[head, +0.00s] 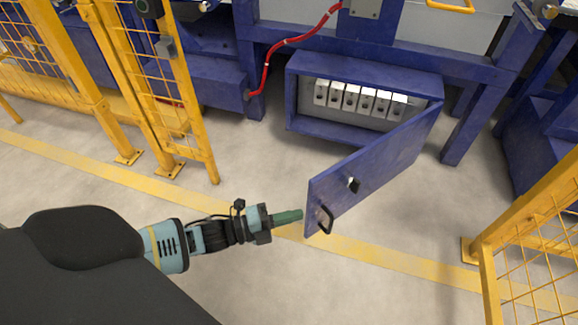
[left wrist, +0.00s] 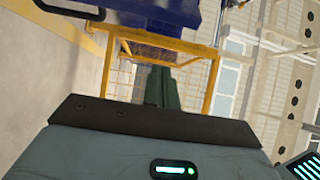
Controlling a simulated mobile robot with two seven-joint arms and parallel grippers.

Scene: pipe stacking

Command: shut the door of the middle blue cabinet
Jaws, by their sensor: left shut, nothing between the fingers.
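The middle blue cabinet (head: 290,95) stands open under the blue frame in the head view. Its blue door (head: 385,160) is hinged at the right and swung out toward me. The door has a dark handle (head: 325,220) near its free edge and a small latch (head: 353,184). My left gripper (head: 300,215) is shut and empty, its green fingertips just left of the door's free edge; I cannot tell whether they touch. In the left wrist view the shut fingers (left wrist: 161,88) show, with the blue door (left wrist: 170,20) and its handle (left wrist: 70,8) above. My right gripper is not in view.
Several light switch-like blocks (head: 350,98) sit inside the cabinet. Yellow mesh fences stand at the left (head: 150,90) and at the lower right (head: 530,250). A red hose (head: 285,43) hangs above the cabinet. The floor before the cabinet is clear, with a yellow stripe.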

